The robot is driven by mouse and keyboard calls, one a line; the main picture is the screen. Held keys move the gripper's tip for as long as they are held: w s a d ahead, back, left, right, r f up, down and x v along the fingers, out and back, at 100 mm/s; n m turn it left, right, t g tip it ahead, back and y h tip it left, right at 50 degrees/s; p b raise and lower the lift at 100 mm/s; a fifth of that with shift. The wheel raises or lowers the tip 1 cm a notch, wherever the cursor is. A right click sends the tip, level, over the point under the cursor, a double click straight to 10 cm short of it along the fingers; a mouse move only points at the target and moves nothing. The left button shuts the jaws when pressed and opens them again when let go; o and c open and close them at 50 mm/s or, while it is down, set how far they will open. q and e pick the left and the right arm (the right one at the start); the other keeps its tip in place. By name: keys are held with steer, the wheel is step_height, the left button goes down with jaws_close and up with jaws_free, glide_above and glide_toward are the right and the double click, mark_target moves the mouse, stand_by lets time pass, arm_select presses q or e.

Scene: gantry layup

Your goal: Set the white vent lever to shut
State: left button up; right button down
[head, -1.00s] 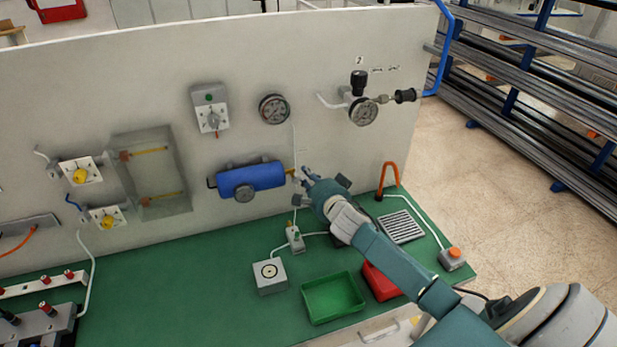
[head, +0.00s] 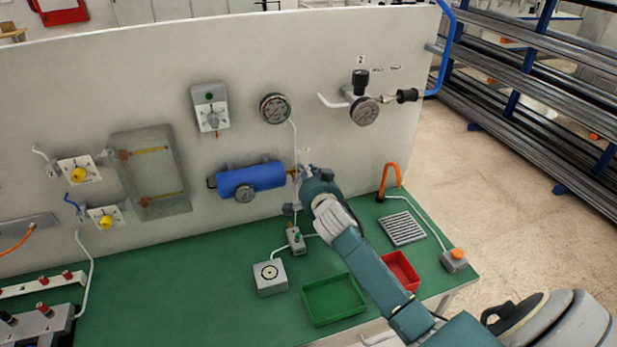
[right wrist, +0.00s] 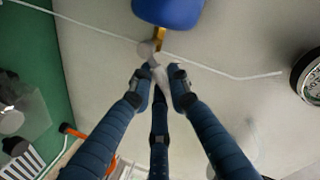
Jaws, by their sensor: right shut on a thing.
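The blue tank (head: 252,179) is mounted on the white panel, with a brass fitting (right wrist: 160,38) at its right end. A grey valve body (right wrist: 146,50) sits by that fitting, and the small white vent lever (right wrist: 154,62) reaches from it between my fingertips. My right gripper (head: 304,171) is at the tank's right end, and in the right wrist view (right wrist: 160,76) its fingers are shut on the lever. The fingers hide most of the lever, so its exact angle is hard to tell. My left gripper is not in view.
Gauges (head: 275,108) and a grey switch box (head: 210,108) are on the panel above. On the green bench (head: 180,285) below are a green tray (head: 334,299), a red tray (head: 402,271), a grey block (head: 270,278) and an orange button box (head: 454,260).

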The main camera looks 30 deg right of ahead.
mark_target(296, 179)
steer(key=n+b, duration=0.1)
steer(key=a+r+n+h+b, duration=0.1)
steer(key=n+b, duration=0.1)
steer(key=shift+w+a+r+n, duration=0.2)
steer(key=shift+w+r+n, duration=0.1)
steer(key=shift+n, duration=0.1)
steer(key=shift+w+a+r+n+t+h+b, duration=0.1)
steer(key=shift+a+n+h+b, duration=0.15)
steer(key=shift+n+b, duration=0.3)
steer(key=shift+s+a+r+n+t+h+b, duration=0.1)
steer(key=shift+a+n+h+b, duration=0.15)
steer(key=shift+n+b, duration=0.3)
steer(key=shift+w+a+r+n+t+h+b, duration=0.1)
steer(key=shift+a+n+h+b, duration=0.15)
steer(key=shift+n+b, duration=0.25)
steer(key=shift+f, duration=0.1)
steer(key=c, duration=1.8)
jaws_free()
steer(key=shift+o, duration=0.4)
steer(key=shift+a, duration=0.2)
steer(key=shift+f, duration=0.1)
